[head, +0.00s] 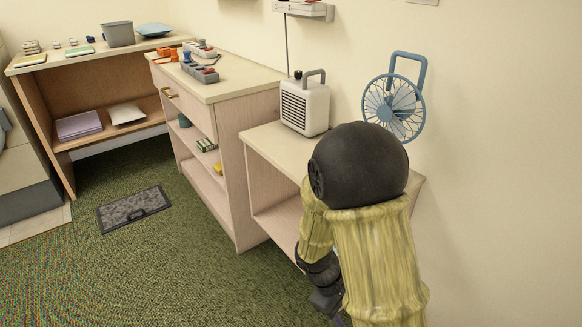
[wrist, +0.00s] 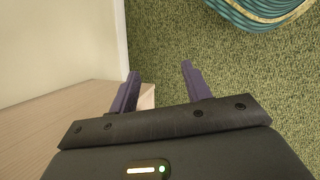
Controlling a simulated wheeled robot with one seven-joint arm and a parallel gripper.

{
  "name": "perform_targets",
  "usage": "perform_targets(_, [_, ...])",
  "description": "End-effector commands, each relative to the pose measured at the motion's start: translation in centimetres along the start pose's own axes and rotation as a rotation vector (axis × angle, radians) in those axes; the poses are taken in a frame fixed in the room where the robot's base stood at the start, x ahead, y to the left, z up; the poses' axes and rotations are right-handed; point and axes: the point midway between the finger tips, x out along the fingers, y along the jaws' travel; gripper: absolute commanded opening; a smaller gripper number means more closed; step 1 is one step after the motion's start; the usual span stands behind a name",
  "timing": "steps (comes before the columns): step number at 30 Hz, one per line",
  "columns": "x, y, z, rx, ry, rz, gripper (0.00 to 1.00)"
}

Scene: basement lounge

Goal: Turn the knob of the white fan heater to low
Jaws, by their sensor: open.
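The white fan heater (head: 304,106) stands upright on the low cabinet's top (head: 268,140) against the wall in the head view. It has a dark front grille and a grey handle. A small dark knob (head: 298,74) shows on its top; its setting is too small to read. My gripper (wrist: 159,78) is open and empty in the wrist view, with its two purple fingers apart over the green carpet. It is low beside a pale wooden surface, away from the heater. In the head view my arm hides the right part of the low cabinet.
A taller cabinet (head: 233,86) stands left, with several small items on top. A dark mat (head: 133,209) lies on the carpet. A teal round object (wrist: 262,10) is at the wrist view's top.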

Motion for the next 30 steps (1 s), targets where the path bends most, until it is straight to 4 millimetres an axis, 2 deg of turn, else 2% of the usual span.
perform_targets(1, [-1.4, 0.3, 1.1, 0.089, 0.051, -0.039, 0.48])
perform_targets(6, [-5.0, 0.6, 3.5, 0.375, 0.214, -0.152, 0.48])
perform_targets(13, [-9.2, 1.6, 6.5, 0.722, 0.413, -0.243, 0.48])
perform_targets(18, [-10.3, 1.9, 7.4, 0.828, 0.473, -0.264, 0.48])
perform_targets(25, [-10.3, 1.9, 7.4, 0.834, 0.476, -0.265, 0.48])
perform_targets(26, [-10.3, 1.9, 7.4, 0.834, 0.476, -0.265, 0.46])
perform_targets(27, [-10.3, 1.9, 7.4, 0.833, 0.476, -0.265, 0.38])
perform_targets(30, [-10.3, 1.9, 7.3, 0.833, 0.475, -0.265, 0.36])
